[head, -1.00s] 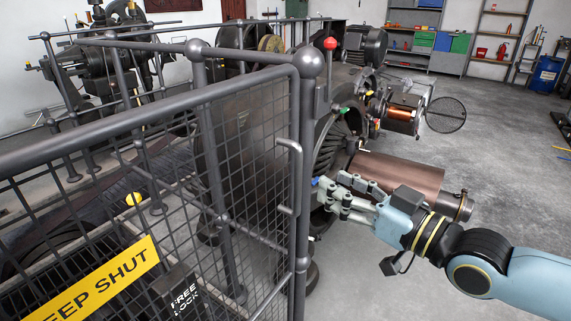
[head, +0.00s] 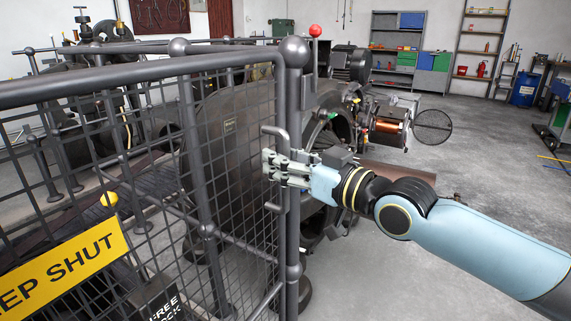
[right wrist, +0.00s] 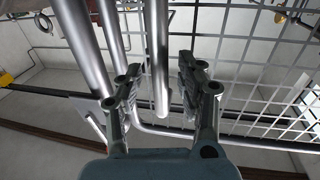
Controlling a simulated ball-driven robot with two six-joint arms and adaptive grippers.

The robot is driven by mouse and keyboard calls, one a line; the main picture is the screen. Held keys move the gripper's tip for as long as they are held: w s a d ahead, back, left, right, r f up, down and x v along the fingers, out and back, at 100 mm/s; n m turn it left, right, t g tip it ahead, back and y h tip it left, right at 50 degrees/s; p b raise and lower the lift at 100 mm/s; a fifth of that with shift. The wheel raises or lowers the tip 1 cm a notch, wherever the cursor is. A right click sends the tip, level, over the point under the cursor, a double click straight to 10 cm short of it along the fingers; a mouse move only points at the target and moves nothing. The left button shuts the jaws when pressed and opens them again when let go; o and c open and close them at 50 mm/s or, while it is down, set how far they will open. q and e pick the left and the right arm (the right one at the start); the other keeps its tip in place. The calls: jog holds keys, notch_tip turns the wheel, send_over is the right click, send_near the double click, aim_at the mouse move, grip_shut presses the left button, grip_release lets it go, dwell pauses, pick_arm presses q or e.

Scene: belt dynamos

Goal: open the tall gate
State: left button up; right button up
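The tall gate is a grey mesh panel in a tube frame (head: 150,72), filling the left of the head view, with a yellow "KEEP SHUT" sign (head: 62,268). A vertical bar handle (head: 282,138) stands on its right edge, beside the round-topped post (head: 294,100). My right gripper (head: 270,164) is at the handle's middle, its fingers overlapping the bar in the picture. In the right wrist view, the fingers (right wrist: 158,75) are apart, with a grey bar (right wrist: 160,95) showing between them; contact cannot be told. My left gripper is not in view.
A dark machine with a copper coil (head: 388,133) stands behind the gate and post. A red knob (head: 315,31) rises near the post top. The grey floor (head: 480,150) to the right is open.

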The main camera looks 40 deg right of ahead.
grip_shut()
dwell(0.5)
